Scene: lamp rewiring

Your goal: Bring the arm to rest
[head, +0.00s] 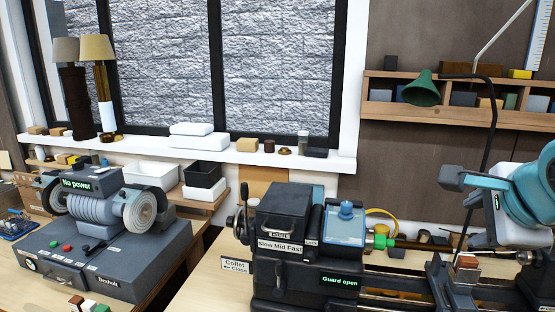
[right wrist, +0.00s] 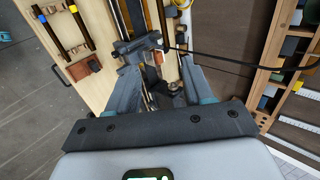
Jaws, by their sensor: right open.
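My right arm (head: 530,190), teal and grey, comes in from the right edge of the head view. My right gripper (head: 462,210) is open, its two fingers spread above the bed of the dark lathe (head: 283,235). No held object shows between the fingers. In the right wrist view the gripper (right wrist: 160,75) also shows open, with lathe parts visible beyond and between the fingers. I cannot tell whether a finger touches the lathe. My left gripper is not in view.
A green lamp shade (head: 421,89) hangs on a black curved arm by the wall shelf (head: 455,115), close to my right arm. A grinder (head: 100,215) marked "No power" stands at left. The lathe display reads "Guard open". Two lamps (head: 97,48) stand on the sill.

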